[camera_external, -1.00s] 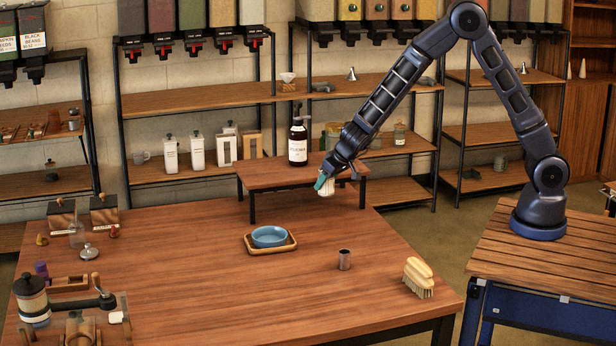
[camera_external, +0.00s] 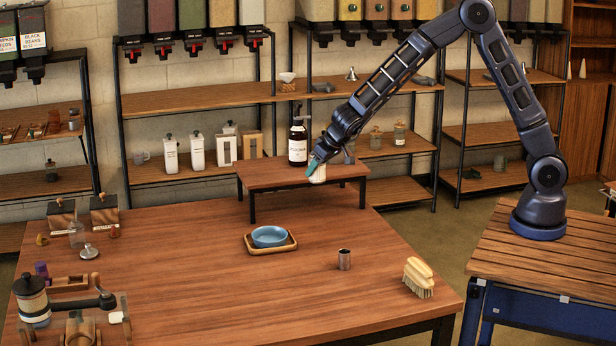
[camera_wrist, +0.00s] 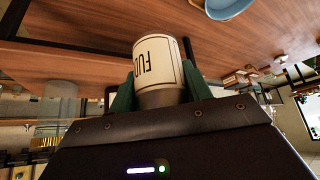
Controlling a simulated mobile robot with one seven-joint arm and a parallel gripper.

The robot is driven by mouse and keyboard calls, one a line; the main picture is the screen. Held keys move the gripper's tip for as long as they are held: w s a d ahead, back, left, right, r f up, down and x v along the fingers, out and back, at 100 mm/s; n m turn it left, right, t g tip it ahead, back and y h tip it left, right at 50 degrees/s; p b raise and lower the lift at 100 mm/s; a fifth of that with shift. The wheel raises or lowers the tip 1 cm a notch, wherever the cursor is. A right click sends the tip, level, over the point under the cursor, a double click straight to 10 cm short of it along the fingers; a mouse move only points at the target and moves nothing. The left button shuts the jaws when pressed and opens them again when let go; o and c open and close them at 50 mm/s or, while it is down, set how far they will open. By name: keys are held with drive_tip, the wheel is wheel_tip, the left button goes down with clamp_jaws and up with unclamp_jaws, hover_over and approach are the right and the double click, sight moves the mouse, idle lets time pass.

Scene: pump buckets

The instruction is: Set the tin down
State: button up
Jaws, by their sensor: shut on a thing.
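The tin (camera_external: 318,175) is small and pale, with a cream label whose dark letters appear upside down in the wrist view (camera_wrist: 158,62). My gripper (camera_external: 313,168) has green fingers and is shut on the tin; the fingers also show on both sides of it in the wrist view (camera_wrist: 160,88). The tin is at the front part of the low wooden riser (camera_external: 270,176), and I cannot tell whether its base touches the top. A dark pump bottle (camera_external: 298,145) with a white label stands on the riser, left of and behind the tin.
The left part of the riser top is clear. Shelves with containers stand behind.

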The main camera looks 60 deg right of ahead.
drive_tip(key=s+a+r+n+y, duration=0.1)
drive_tip(key=s+a+n+y, duration=0.3)
drive_tip(key=a, duration=1.9)
drive_tip(key=s+a+n, duration=0.2)
drive_tip(key=s+a, duration=0.3)
drive_tip(key=a, duration=1.8)
drive_tip(key=shift+g, duration=0.3)
wheel_tip(320, 180, down, 19)
drive_tip(key=shift+s+d+r, duration=0.1)
drive_tip(key=shift+s, duration=0.05)
drive_tip(key=o, duration=1)
drive_tip(key=shift+o, duration=0.2)
drive_tip(key=v, duration=1.2)
drive_tip(key=shift+r, duration=0.1)
